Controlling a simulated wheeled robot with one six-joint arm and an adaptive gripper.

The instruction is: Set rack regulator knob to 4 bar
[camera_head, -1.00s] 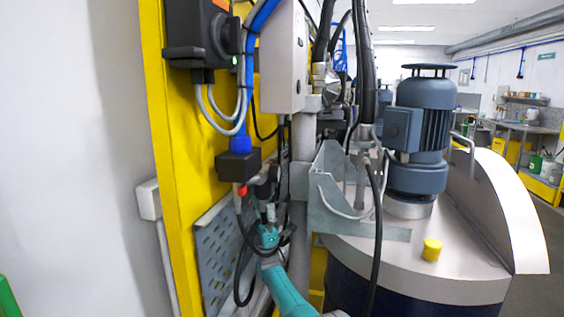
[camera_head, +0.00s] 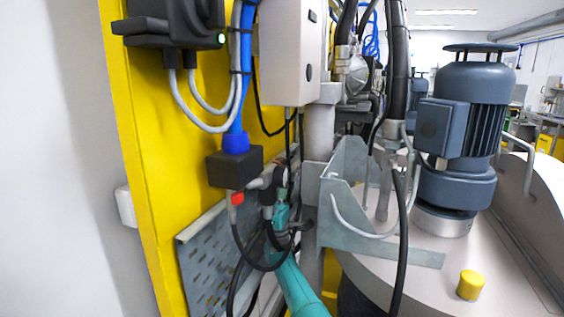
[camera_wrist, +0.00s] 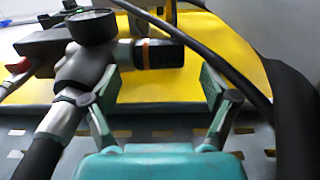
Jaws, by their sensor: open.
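In the wrist view the regulator (camera_wrist: 82,72) is a dark grey body with a round black gauge (camera_wrist: 91,26) on top. Its black knob (camera_wrist: 165,54), with an orange ring at its base, points right. The gauge is seen nearly edge-on, so its reading cannot be told. My gripper (camera_wrist: 160,84) is open and empty, its two fingers apart just in front of the knob, whose width lies between them in the picture. I cannot tell whether they touch it. In the head view my teal gripper (camera_head: 282,212) is beside the regulator, partly hidden by hoses.
A yellow panel (camera_head: 165,130) carries a black block (camera_head: 234,167) with a blue fitting, cables and a perforated grey plate (camera_head: 205,272). Black hoses hang close around my arm. A drum with a blue-grey motor (camera_head: 460,130) stands at right. White wall is at left.

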